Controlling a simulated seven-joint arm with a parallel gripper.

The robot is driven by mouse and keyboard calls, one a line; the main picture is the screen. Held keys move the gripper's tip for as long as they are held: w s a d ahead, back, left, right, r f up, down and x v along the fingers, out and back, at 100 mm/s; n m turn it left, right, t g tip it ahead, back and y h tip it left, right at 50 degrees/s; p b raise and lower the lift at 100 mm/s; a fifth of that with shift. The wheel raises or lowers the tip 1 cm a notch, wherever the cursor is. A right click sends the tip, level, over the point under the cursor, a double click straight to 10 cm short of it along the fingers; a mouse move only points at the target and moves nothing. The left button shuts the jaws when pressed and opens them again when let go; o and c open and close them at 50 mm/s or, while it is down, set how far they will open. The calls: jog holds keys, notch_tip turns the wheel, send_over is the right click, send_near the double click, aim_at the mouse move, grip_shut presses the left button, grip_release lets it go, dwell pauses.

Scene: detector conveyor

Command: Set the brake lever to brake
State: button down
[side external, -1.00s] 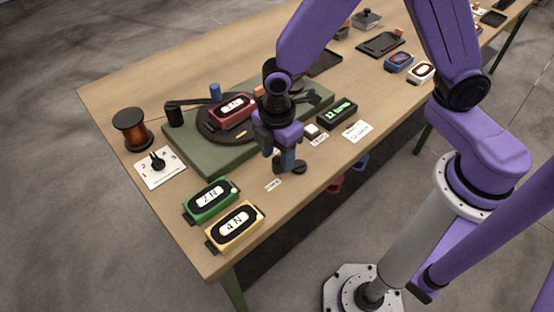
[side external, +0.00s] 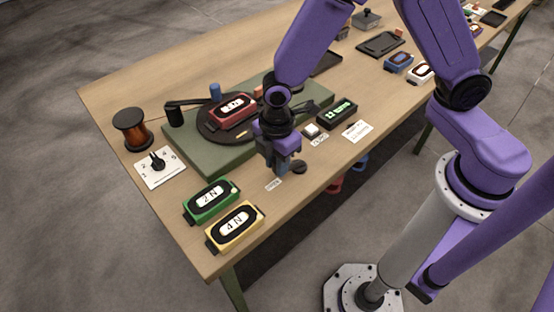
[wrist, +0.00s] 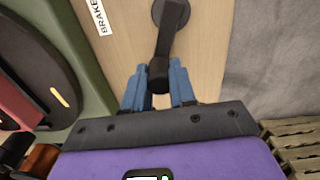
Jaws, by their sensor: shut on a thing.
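The brake lever (wrist: 163,45) is a black arm with a round pivot at one end and a thick knob at the other. In the wrist view its pivot is at the top and its knob lies between my blue fingertips. My gripper (wrist: 159,84) is shut on the knob end. In the side view my gripper (side external: 281,170) is low over the table's front edge, and the lever's pivot (side external: 300,167) shows just to its right; the gripper hides most of the lever arm. A white label reading BRAKE (wrist: 98,15) lies beside the lever.
The green base (side external: 205,155) with a dark turntable and red block stands right behind my gripper. A green block (side external: 210,200) and yellow block (side external: 235,228) sit to the left. A black display box (side external: 337,113) and small white button (side external: 311,131) are to the right.

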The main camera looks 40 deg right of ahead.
jog(key=shift+w, duration=0.1)
jog(key=m, duration=0.1)
jog(key=w+d+m, duration=0.1)
jog(key=m, duration=0.1)
jog(key=shift+w, duration=0.1)
jog(key=m, duration=0.1)
jog(key=w+m, duration=0.1)
jog(key=m, duration=0.1)
jog(key=shift+d, duration=0.4)
jog(key=m, duration=0.1)
jog(key=d+m, duration=0.1)
jog(key=shift+w+m, duration=0.3)
jog(key=shift+w, duration=0.05)
jog(key=shift+w+d+m, duration=0.15)
jog(key=shift+d+m, duration=0.3)
jog(key=shift+m, duration=0.4)
jog(key=shift+w+d+m, duration=0.1)
jog(key=shift+d+m, duration=0.3)
jog(key=shift+m, duration=0.45)
jog(key=c, duration=0.9)
grip_release()
